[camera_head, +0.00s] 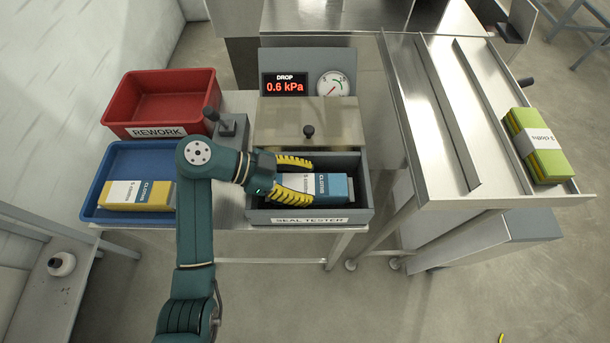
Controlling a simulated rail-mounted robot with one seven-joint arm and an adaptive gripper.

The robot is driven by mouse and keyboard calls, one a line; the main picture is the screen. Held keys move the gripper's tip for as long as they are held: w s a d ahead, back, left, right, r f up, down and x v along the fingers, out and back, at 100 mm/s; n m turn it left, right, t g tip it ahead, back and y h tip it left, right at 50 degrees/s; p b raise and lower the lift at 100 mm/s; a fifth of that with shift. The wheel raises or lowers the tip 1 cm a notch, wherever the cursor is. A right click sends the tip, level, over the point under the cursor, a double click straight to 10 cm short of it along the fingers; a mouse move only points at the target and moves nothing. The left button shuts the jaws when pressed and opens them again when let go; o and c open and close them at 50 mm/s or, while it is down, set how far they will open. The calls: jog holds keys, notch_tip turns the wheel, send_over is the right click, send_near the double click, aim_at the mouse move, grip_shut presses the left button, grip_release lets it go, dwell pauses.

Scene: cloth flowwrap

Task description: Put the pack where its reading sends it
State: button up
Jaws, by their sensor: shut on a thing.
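A blue pack of cloths (340,187) with a white band lies in the open grey drawer of the seal tester (365,200). My gripper (309,182) reaches in from the left, its yellow ribbed fingers closed on the pack's left part. I cannot tell whether the pack is lifted off the drawer floor. The tester's red display (284,86) reads "DROP 0.6 kPa". A round dial gauge (333,84) sits beside it. A red bin (172,75) labelled REWORK stands empty at the back left.
A blue tray (105,160) in front of the red bin holds a yellow pack (152,195). The sloping steel chute (418,105) on the right carries a green-yellow pack (540,146) at its low end. A knobbed metal lid (290,120) stands behind the drawer.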

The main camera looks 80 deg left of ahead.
jog(key=o, duration=1.2)
jog(key=shift+f, duration=0.15)
jog(key=p+v, duration=0.3)
jog(key=v, duration=0.1)
jog(key=p+v, duration=0.3)
jog(key=v, duration=0.2)
jog(key=r+p+v, duration=0.1)
jog(key=p+v, duration=0.2)
jog(key=v, duration=0.1)
jog(key=shift+w+d+r, duration=0.1)
jog(key=shift+w+r, duration=0.05)
jog(key=shift+w, duration=0.05)
jog(key=s+p, duration=0.1)
jog(key=p, duration=0.1)
jog(key=s+p, duration=0.2)
jog(key=p, duration=0.1)
jog(key=shift+a+r, duration=0.25)
jog(key=shift+r, duration=0.05)
